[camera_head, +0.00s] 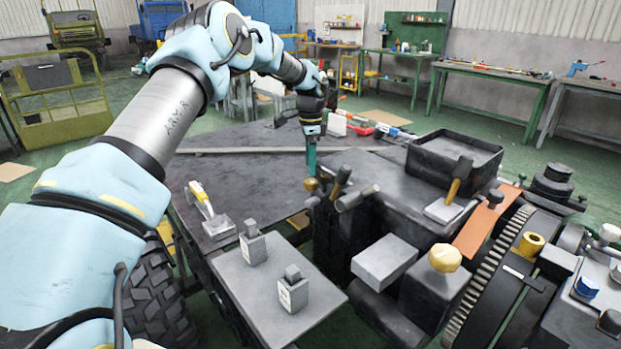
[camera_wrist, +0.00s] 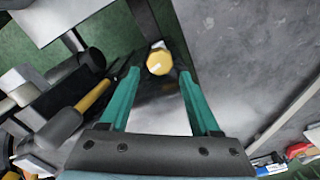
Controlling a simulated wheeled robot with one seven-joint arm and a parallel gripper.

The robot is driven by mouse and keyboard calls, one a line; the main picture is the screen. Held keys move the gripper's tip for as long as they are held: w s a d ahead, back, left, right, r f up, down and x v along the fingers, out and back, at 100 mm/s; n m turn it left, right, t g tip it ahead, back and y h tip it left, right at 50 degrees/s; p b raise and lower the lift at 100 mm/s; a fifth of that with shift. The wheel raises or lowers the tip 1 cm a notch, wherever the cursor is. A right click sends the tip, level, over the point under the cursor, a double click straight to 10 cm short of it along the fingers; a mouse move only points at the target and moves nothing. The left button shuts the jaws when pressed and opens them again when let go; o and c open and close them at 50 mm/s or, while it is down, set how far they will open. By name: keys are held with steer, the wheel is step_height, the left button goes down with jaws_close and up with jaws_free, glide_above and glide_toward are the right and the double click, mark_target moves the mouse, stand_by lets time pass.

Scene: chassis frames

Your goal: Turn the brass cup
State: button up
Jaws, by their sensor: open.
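A small round brass-yellow piece, which I take to be the brass cup (camera_head: 311,184), sits low at the near edge of the dark deck in the head view. In the wrist view the brass cup (camera_wrist: 159,63) shows a faceted round top with a pale mark on it. My gripper (camera_head: 311,171) points down just above it, with green fingers. In the wrist view my gripper (camera_wrist: 159,75) is open, one finger to each side of the cup, with gaps between. I cannot tell how far the fingertips are above it. The cup's lower part is hidden.
Levers with a wooden-coloured handle (camera_head: 341,181) stand close right of the cup. Another faceted yellow knob (camera_head: 444,258) and a brass cylinder (camera_head: 529,246) are farther right. A black tray (camera_head: 455,153) lies behind. The grey deck (camera_head: 235,170) left of my gripper is mostly clear.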

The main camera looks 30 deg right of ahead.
step_height(320, 180, up, 6)
steer(key=shift+f+b, duration=0.1)
steer(key=shift+b, duration=0.4)
steer(key=shift+o, duration=1.4)
steer(key=shift+w+a+f+b, duration=0.1)
steer(key=shift+w+f+b, duration=0.15)
steer(key=shift+b, duration=0.25)
steer(key=w+n+t+b, duration=0.1)
steer(key=b, duration=0.1)
steer(key=w+a+f+n+t+b, duration=0.1)
steer(key=b, duration=0.2)
steer(key=w+a+n+t+h+b, duration=0.1)
steer(key=b, duration=0.1)
steer(key=shift+w+a+f, duration=0.2)
steer(key=shift+w, duration=0.1)
steer(key=n+t+h+b, duration=0.6)
steer(key=n+h+b, duration=0.3)
steer(key=b, duration=2.1)
glide_toward(309, 186)
steer(key=b+x, duration=0.3)
steer(key=x, duration=0.6)
steer(key=shift+w+f+b, duration=0.1)
steer(key=shift+b, duration=0.25)
